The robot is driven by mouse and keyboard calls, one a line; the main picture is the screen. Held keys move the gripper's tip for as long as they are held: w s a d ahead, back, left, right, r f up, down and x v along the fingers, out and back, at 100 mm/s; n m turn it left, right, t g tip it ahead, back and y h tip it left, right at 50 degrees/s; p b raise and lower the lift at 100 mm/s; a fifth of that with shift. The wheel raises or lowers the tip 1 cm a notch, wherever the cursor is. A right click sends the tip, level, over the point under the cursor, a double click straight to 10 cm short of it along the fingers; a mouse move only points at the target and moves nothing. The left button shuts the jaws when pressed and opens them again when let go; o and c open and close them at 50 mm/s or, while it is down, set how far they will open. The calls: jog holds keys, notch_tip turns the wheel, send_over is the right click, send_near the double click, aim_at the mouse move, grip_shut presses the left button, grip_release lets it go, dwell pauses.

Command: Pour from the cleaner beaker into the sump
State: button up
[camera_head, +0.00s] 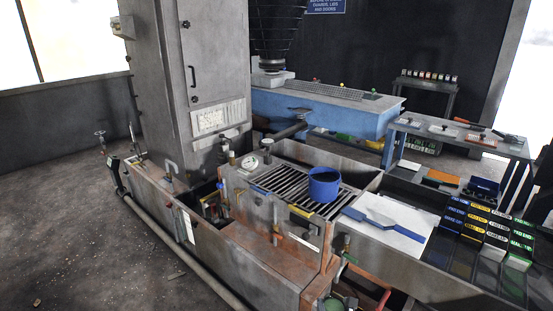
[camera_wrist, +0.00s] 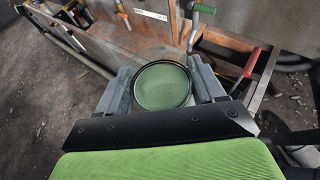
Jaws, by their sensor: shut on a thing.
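The cleaner beaker (camera_wrist: 163,88) is a round, clear-walled vessel with a dark rim and green contents. It is between the grey fingers of my gripper (camera_wrist: 163,97), which is shut on it. The beaker looks roughly upright, with the front of the steel unit beyond it. In the head view, its green top (camera_head: 335,304) shows at the bottom edge, low in front of the unit and partly cut off. An open tank section (camera_head: 212,205) with a dark inside lies left of the slatted grate; I cannot tell for sure that it is the sump.
A blue pot (camera_head: 323,186) stands on the slatted grate (camera_head: 285,186). A blue paddle-shaped tool lies on a white sheet (camera_head: 385,222) to the right. Red and green valve handles stick out near the beaker (camera_wrist: 203,9). A pipe runs along the floor at left.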

jog(key=shift+s+a, duration=0.2)
jog(key=shift+a, duration=0.3)
jog(key=shift+f, duration=0.1)
jog(key=shift+d+f, duration=0.1)
